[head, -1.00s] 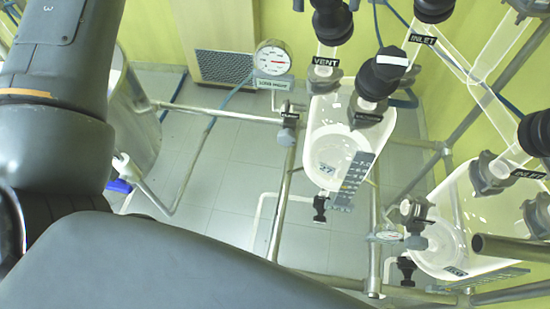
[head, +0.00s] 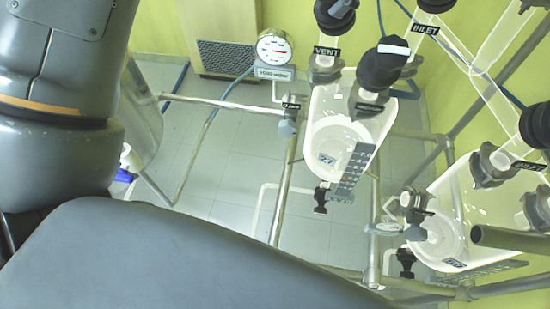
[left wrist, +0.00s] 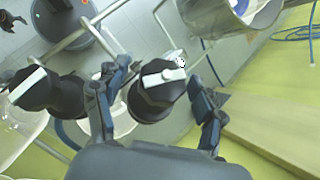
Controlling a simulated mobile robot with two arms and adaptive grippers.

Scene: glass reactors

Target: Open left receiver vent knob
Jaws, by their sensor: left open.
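The left receiver (head: 345,120), a clear glass vessel, hangs in the metal frame in the head view. Its black vent knob (head: 335,12) is at the top edge, partly cut off, above the VENT label (head: 326,51). In the left wrist view a black knob with a white bar, which looks like the vent knob (left wrist: 150,102), lies between the spread fingers of my left gripper (left wrist: 157,75). The gripper is open; I cannot tell whether a finger touches the knob. My left gripper is hidden in the head view. My right gripper is not in view.
A second black knob with a white bar (head: 384,62) stands close beside the vent knob; a similar knob (left wrist: 48,92) is left of my fingers. A pressure gauge (head: 274,47) and metal pipes (head: 225,104) stand left of the receiver. Another glass receiver (head: 445,225) is at right.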

